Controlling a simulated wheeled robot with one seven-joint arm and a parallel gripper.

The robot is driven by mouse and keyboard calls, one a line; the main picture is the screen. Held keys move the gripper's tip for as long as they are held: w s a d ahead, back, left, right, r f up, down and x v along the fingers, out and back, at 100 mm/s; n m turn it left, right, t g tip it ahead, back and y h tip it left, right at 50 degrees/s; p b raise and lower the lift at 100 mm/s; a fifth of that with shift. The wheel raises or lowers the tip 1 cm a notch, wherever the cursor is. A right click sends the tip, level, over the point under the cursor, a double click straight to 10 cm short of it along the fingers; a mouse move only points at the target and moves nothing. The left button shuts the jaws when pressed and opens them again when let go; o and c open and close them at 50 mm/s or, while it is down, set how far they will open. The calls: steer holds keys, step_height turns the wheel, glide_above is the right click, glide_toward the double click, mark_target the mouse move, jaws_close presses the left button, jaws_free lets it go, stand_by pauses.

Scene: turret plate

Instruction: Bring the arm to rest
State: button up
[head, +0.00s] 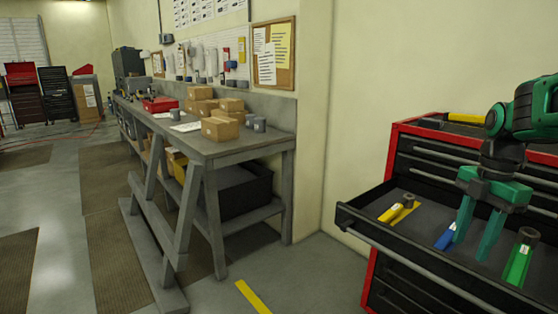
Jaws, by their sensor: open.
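My gripper (473,246) is at the right of the head view, at the end of my green and black arm. Its two green fingers point down and are apart, with nothing visible between them. They are over or inside an open black drawer (424,238); I cannot tell how far the tips are from its floor. A blue piece (445,237) lies by the left finger, partly hidden. A green piece with a dark round top (519,260) is right of the fingers. A yellow piece with a dark round end (398,209) lies to the left.
The drawer belongs to a red tool cabinet (394,150), with a yellow object (466,118) on top. A grey workbench (228,147) with several cardboard boxes stands left along the wall. Floor with brown mats (112,170) is open at far left.

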steer(key=s+a+f+m, duration=0.1)
steer(key=s+f+m, duration=0.3)
steer(key=s+m, duration=0.5)
steer(key=s+f+m, duration=0.3)
steer(key=s+m, duration=0.6)
steer(key=m, duration=0.8)
steer(key=shift+a+f+h, duration=0.3)
steer(key=shift+a+f, duration=0.05)
steer(key=shift+s+t, duration=0.1)
steer(key=shift+t, duration=0.2)
